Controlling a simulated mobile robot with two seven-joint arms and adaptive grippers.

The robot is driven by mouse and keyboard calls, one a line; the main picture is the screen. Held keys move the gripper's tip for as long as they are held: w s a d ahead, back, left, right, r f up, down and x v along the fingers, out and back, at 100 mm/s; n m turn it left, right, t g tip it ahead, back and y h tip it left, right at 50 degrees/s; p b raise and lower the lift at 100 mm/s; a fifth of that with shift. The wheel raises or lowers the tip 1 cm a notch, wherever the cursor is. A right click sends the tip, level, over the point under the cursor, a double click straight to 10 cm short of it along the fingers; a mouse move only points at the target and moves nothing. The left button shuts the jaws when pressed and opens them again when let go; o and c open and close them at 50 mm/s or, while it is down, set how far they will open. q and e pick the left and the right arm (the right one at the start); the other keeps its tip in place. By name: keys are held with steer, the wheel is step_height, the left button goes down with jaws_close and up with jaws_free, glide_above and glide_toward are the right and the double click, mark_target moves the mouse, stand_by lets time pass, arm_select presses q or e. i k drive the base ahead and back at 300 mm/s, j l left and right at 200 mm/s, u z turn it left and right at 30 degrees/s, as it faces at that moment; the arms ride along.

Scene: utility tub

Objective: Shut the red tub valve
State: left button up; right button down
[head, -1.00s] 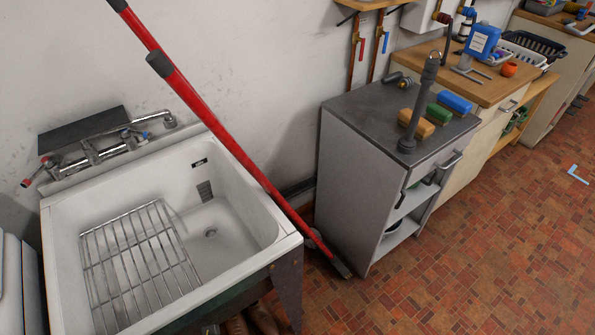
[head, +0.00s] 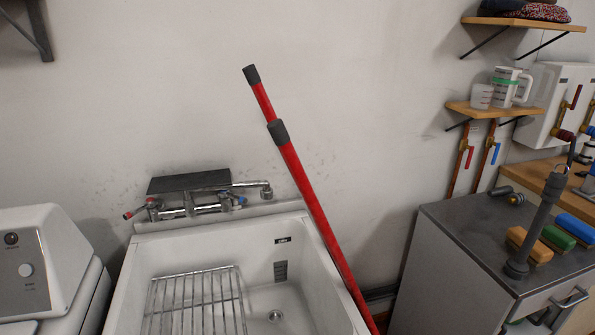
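The red tub valve (head: 133,213) is a small red-tipped lever at the left end of the chrome wall faucet (head: 190,210) behind the white utility tub (head: 322,262). A blue-marked handle (head: 241,201) sits at the faucet's right end. The spout points right along the wall. Whether water flows is too small to tell. Neither of my grippers shows in the head view.
A red pole (head: 305,185) leans across the tub's right side against the wall. A wire rack (head: 195,300) lies in the tub. A white machine (head: 45,262) stands at left, a grey cabinet (head: 440,275) at right. Red (head: 469,157) and blue (head: 495,153) pipe levers are on the wall.

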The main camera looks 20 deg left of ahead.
mark_target(471, 148)
steer(key=u, duration=1.75)
steer(key=z, duration=0.5)
steer(key=l+z, duration=0.45)
steer(key=i+l+z, duration=0.25)
steer(key=l+z, duration=0.2)
steer(key=i+l, duration=0.15)
steer(key=l, duration=0.2)
steer(key=i+l, duration=0.1)
steer(key=l, duration=0.3)
steer(key=i+l, duration=0.15)
steer(key=l, duration=0.2)
